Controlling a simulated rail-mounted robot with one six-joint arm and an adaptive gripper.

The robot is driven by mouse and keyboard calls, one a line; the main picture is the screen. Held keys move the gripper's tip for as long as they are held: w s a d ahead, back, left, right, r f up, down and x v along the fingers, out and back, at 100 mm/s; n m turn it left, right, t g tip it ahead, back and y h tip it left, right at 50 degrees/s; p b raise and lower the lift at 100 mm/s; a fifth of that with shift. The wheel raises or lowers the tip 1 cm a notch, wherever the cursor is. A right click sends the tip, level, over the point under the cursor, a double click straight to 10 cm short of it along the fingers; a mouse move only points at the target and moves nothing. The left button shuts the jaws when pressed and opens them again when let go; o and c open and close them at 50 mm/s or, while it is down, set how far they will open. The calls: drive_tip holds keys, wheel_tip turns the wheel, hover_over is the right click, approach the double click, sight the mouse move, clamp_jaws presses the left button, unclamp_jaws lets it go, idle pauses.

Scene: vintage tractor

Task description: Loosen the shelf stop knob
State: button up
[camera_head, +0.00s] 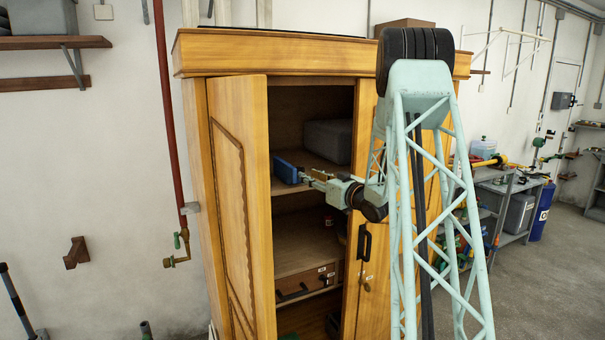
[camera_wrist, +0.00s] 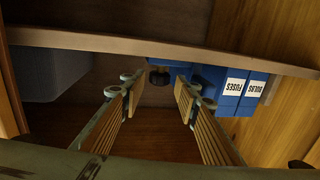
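A small dark round knob (camera_wrist: 159,77), which looks like the shelf stop knob, shows just under the shelf edge (camera_wrist: 160,48) in the wrist view. My gripper (camera_wrist: 157,87) is open, with its two wooden-faced fingers apart and the knob showing in the gap between their tips. I cannot tell whether the tips are level with the knob or short of it; neither finger visibly touches it. In the head view my gripper (camera_head: 312,178) reaches into the open cabinet at the upper shelf; the knob cannot be made out there.
Blue boxes labelled FUSES and BULBS (camera_wrist: 234,85) stand close to the right finger. A grey case (camera_wrist: 48,72) is at left in the wrist view. The cabinet's left door (camera_head: 240,200) stands open. A brown case (camera_head: 305,283) lies on a lower shelf.

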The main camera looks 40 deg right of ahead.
drive_tip(key=shift+w+d+p, duration=0.15)
drive_tip(key=shift+w+p, duration=0.2)
drive_tip(key=shift+w, duration=2.25)
drive_tip(key=shift+c, duration=0.3)
drive_tip(key=c, duration=0.5)
